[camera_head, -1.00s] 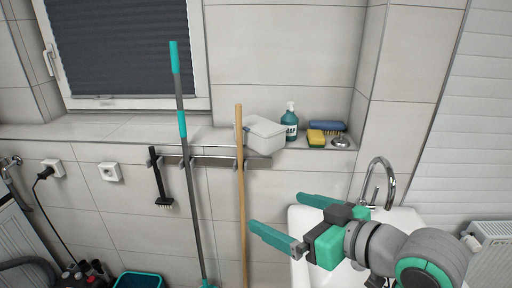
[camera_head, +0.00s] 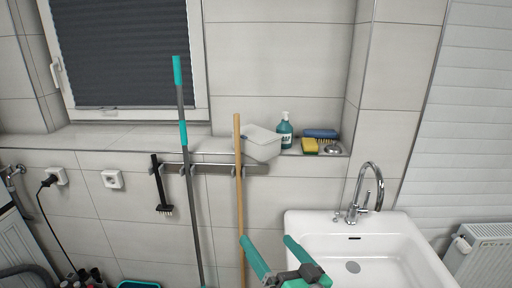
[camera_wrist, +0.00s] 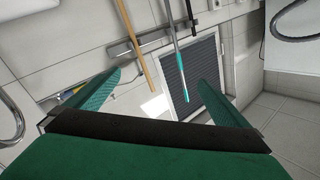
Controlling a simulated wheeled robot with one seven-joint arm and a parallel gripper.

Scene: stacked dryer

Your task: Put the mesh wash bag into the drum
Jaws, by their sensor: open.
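My gripper (camera_head: 266,240) shows at the bottom of the head view, to the left of the sink. Its two teal fingers are spread apart with nothing between them. It also shows in the wrist view (camera_wrist: 159,79), open and empty. I cannot make out a drum. A white panel with a dark curved ring (camera_wrist: 297,20) is cut off at the top right of the wrist view, and I cannot tell what it is.
A white sink (camera_head: 318,236) with a chrome tap (camera_head: 367,192) stands right of my gripper. A wooden pole (camera_head: 239,185) and a teal-tipped pole (camera_head: 185,160) stand at the wall.

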